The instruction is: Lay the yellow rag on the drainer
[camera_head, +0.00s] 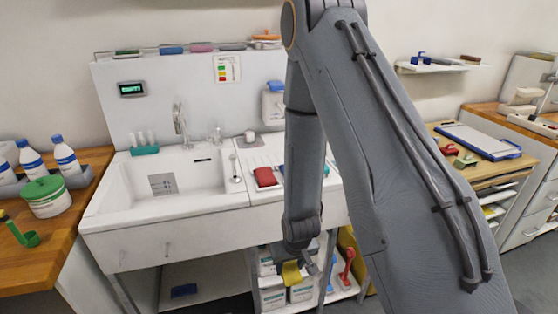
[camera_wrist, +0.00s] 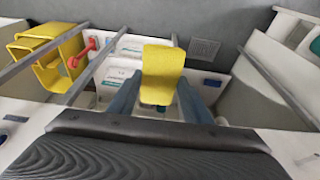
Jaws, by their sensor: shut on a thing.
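The yellow rag (camera_head: 291,274) hangs in my gripper (camera_head: 292,262), below and in front of the sink unit's front edge. In the wrist view the rag (camera_wrist: 163,70) stands out flat between the two blue-grey fingers of my gripper (camera_wrist: 160,97), which is shut on it. The drainer (camera_head: 251,158) is the ridged white board right of the sink basin. It lies above and behind my gripper in the head view, and my arm hides its right part.
The sink basin (camera_head: 165,185) is left of the drainer. White boxes (camera_head: 272,296) stand on a shelf under the unit, close to my gripper. A red-handled brush (camera_head: 347,268) and yellow object (camera_wrist: 45,52) are nearby. The drainer's back left looks mostly clear.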

